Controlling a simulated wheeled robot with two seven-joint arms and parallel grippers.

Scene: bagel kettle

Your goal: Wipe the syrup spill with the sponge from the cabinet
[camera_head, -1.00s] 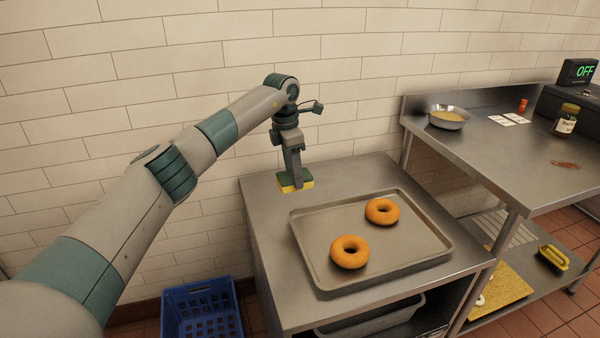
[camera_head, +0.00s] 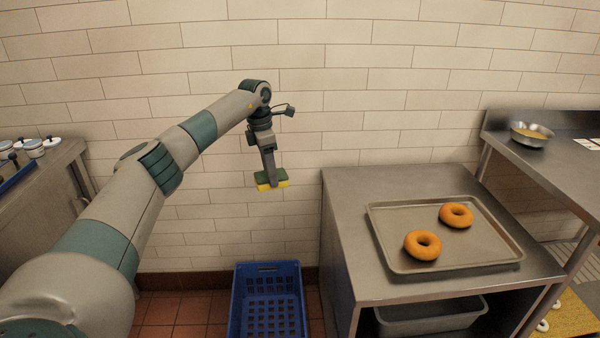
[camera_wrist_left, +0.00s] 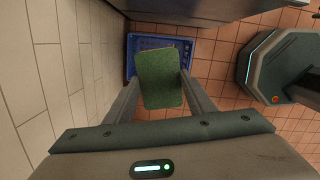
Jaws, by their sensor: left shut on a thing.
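My left gripper (camera_head: 270,178) is shut on a sponge (camera_head: 262,186) with a green top and yellow underside. It holds the sponge in the air, left of the steel cabinet and above the blue crate. In the left wrist view the sponge (camera_wrist_left: 160,78) shows its green face between the two fingers. The syrup spill is out of the head view now. My right gripper is in neither view.
A blue crate (camera_head: 240,300) stands on the tiled floor. A steel cabinet (camera_head: 345,205) carries a tray (camera_head: 385,225) with two bagels (camera_head: 423,245). At right is a steel counter with a bowl (camera_head: 531,140). At left is another counter (camera_head: 50,185) with small containers.

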